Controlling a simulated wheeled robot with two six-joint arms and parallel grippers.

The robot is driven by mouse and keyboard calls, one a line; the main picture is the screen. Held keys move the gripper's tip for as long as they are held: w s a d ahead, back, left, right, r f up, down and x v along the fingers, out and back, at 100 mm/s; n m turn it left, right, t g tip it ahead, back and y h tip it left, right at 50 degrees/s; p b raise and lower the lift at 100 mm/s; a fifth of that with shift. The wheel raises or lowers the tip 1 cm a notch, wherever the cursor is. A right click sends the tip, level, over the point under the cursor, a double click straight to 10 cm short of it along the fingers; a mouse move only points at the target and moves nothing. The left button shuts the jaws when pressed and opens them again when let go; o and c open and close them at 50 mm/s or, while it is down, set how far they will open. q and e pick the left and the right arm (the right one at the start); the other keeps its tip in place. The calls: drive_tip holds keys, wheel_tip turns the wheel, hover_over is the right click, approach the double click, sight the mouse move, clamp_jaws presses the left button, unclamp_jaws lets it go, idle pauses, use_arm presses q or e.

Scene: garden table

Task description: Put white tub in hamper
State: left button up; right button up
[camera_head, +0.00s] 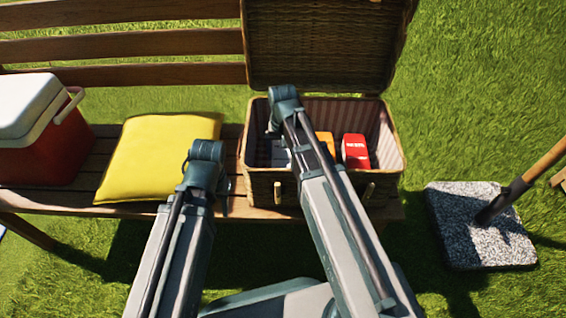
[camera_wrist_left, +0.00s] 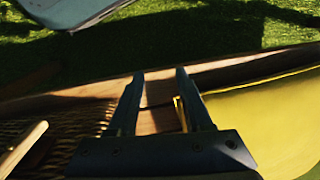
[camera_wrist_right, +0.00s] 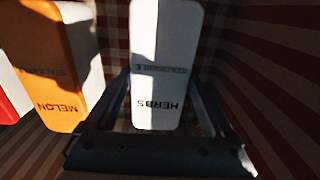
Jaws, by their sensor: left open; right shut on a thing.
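The white tub (camera_wrist_right: 165,60), marked HERBS, stands between the fingers of my right gripper (camera_wrist_right: 160,92), which is shut on it. The tub is inside the open wicker hamper (camera_head: 325,182), against its striped lining. In the head view my right arm covers most of the gripper and tub. My left gripper (camera_wrist_left: 160,78) is open and empty above the bench's front edge, between the yellow cushion and the hamper. In the head view its fingers are mostly hidden by its wrist.
An orange tub (camera_wrist_right: 70,75) marked MELON and a red tub (camera_head: 355,151) stand in the hamper beside the white tub. The hamper's lid (camera_head: 325,45) is raised. A yellow cushion (camera_head: 155,160) and a red cooler (camera_head: 55,145) are on the bench (camera_head: 100,203).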

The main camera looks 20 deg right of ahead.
sight(283, 155)
drive_tip(key=shift+f+b, duration=1.5)
drive_tip(key=shift+f, duration=0.25)
drive_tip(key=shift+f, duration=0.15)
drive_tip(key=o, duration=1.3)
wheel_tip(283, 155, up, 12)
drive_tip(key=p, duration=1.2)
drive_tip(key=shift+r, duration=0.2)
